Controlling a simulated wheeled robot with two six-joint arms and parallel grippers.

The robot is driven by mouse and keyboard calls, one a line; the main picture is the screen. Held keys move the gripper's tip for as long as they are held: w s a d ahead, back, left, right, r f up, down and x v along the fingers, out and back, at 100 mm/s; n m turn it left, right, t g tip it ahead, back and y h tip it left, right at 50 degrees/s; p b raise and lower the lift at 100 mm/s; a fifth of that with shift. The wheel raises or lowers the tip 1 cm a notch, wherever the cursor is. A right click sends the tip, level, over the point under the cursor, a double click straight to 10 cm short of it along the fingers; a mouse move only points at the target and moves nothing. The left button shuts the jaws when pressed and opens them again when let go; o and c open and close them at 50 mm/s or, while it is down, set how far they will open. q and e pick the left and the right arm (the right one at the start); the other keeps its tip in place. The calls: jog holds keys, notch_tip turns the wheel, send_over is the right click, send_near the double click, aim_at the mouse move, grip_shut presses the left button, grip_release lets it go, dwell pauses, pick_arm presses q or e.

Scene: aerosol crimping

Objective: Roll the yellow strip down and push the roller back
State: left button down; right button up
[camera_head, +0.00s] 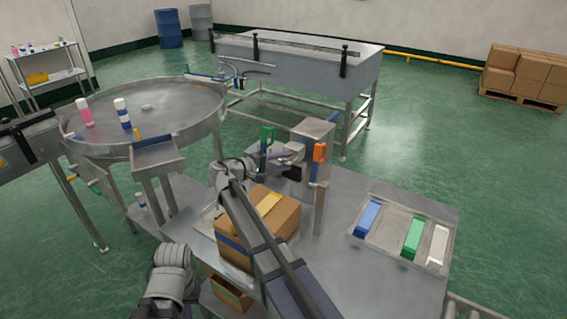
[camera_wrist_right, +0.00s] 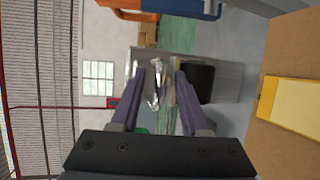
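The yellow strip (camera_head: 268,203) lies on top of a brown cardboard box (camera_head: 285,217) on the steel bench. In the right wrist view the strip (camera_wrist_right: 298,105) is at the right edge, to the side of the fingers. I cannot pick out the roller for certain. A tool with an orange handle (camera_head: 320,152) and blue lower part is at the steel post, right of my gripper. My right gripper (camera_head: 287,156) is beyond the box, close to the post. Its purple fingers stand apart in the wrist view (camera_wrist_right: 160,76), with a shiny metal part visible between them. My left gripper is out of view.
A steel post machine (camera_head: 315,132) stands on the bench beside my right gripper. A green-handled part (camera_head: 267,136) is close by. A tray (camera_head: 378,238) with blue, green and white blocks is at the right. A round table (camera_head: 180,101) stands at the left.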

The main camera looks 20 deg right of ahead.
grip_shut()
jog(key=shift+s, duration=0.15)
dwell(1.0)
